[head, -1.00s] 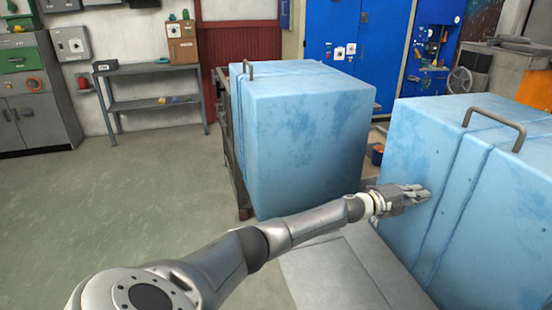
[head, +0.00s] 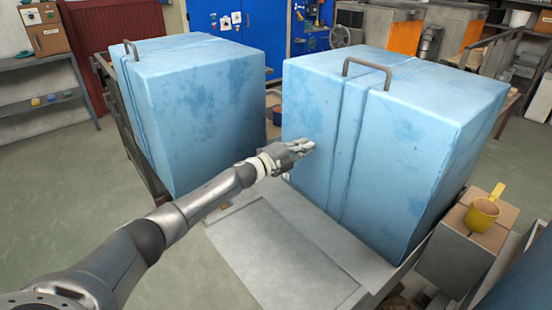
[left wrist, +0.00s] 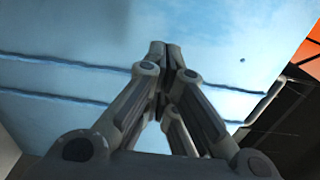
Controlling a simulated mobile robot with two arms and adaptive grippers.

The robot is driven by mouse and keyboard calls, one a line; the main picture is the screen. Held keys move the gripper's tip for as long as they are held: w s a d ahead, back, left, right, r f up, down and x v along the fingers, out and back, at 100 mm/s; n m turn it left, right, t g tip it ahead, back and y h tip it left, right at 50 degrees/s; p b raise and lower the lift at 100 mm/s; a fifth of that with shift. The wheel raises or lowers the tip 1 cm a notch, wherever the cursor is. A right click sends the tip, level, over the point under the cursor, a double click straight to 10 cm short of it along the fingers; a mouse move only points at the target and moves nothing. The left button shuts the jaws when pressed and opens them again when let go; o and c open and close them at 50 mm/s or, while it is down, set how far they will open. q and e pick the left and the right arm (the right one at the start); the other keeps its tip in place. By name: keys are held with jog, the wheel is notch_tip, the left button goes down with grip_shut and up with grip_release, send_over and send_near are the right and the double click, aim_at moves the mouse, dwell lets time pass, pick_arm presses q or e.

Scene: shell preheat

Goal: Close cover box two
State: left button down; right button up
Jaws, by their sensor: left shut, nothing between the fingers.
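Two light blue boxes with seams and grey handles stand in the head view. I cannot tell from the pictures which one is box two. The left box (head: 185,95) is farther to the left, and the right box (head: 410,140) stands in the middle right. My left gripper (head: 308,147) is shut and empty, with its fingertips at the front face of the right box, near its left edge. In the left wrist view the shut fingers (left wrist: 163,55) point at the blue face (left wrist: 110,45) with its two dark seams. I cannot tell whether they touch it. My right gripper is out of view.
A flat grey surface (head: 285,255) lies in front of the right box. A yellow mug (head: 482,214) stands on a block at the right. A grey shelf (head: 45,95) stands at the far left. Open floor is at the left.

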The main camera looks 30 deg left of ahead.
pick_arm(q)
jog(key=shift+f+v, duration=0.4)
jog(key=shift+v, duration=3.5)
jog(key=s+a+f+n+g+y, duration=0.1)
jog(key=s+a+f+n+y, duration=0.2)
jog(key=f, duration=0.9)
jog(key=s+f+n+g+y, duration=0.2)
jog(key=f+n, duration=0.3)
jog(key=f, duration=0.7)
jog(key=s+f+n+g+y, duration=0.25)
jog(key=s+f+n, duration=0.25)
jog(key=s+f, duration=0.8)
jog(key=s+d+f+n+g, duration=0.2)
jog(key=s+f, duration=0.6)
jog(key=s, duration=0.6)
jog(key=s+d+f+n+g, duration=0.2)
jog(key=s+d+f+g, duration=0.3)
jog(key=s, duration=0.9)
jog(key=s+d+f+n+g, duration=0.3)
jog(key=s+d+f, duration=0.2)
jog(key=s+f, duration=0.6)
jog(key=s, duration=0.4)
jog(key=shift+d, duration=0.2)
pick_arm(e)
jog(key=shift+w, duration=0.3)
